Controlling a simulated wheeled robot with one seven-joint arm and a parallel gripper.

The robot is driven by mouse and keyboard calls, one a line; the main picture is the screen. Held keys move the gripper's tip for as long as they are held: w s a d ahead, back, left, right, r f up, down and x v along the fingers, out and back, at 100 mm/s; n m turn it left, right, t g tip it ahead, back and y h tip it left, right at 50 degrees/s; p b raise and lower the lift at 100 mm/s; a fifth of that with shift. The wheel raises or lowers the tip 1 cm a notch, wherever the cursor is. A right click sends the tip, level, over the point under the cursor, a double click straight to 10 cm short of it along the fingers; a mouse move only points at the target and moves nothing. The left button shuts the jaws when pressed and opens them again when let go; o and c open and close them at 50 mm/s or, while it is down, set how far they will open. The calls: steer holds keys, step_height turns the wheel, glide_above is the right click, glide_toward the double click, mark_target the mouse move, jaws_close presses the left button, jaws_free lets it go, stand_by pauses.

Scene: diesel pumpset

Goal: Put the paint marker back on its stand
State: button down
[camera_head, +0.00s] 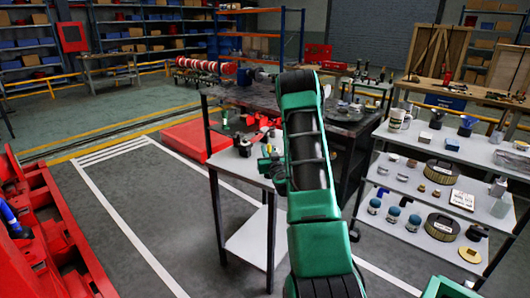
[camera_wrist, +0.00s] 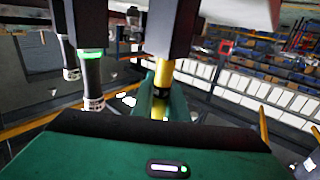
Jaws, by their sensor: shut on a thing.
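In the wrist view, my gripper (camera_wrist: 128,50) shows as two dark finger blocks entering from the top. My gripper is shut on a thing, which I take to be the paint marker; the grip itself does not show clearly. A yellow tube (camera_wrist: 163,75) shows below the right block. Below the left block are dark cylinders (camera_wrist: 92,82), the nearer with a green band and a pale printed end. I cannot tell which of these is the marker. In the head view my raised green arm hides my fingertips. I cannot make out the marker's stand for sure.
A narrow bench (camera_head: 248,240) with small dark items on top stands left of my arm. A dark worktable (camera_head: 345,120) is behind it. A grey shelf unit (camera_head: 400,182) with filters, cups and caps stands right. Red machinery (camera_head: 50,235) is at left; the floor between is clear.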

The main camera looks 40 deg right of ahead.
steer(key=shift+s+f, duration=0.1)
steer(key=shift+f, duration=0.45)
steer(key=shift+r, duration=0.35)
steer(key=shift+s+r, duration=0.1)
stand_by(0.7)
steer(key=shift+f, duration=0.25)
steer(key=shift+f, duration=0.35)
steer(key=shift+f, duration=0.45)
steer(key=c, duration=1.7)
jaws_free()
steer(key=shift+a, duration=0.1)
steer(key=shift+o, duration=0.2)
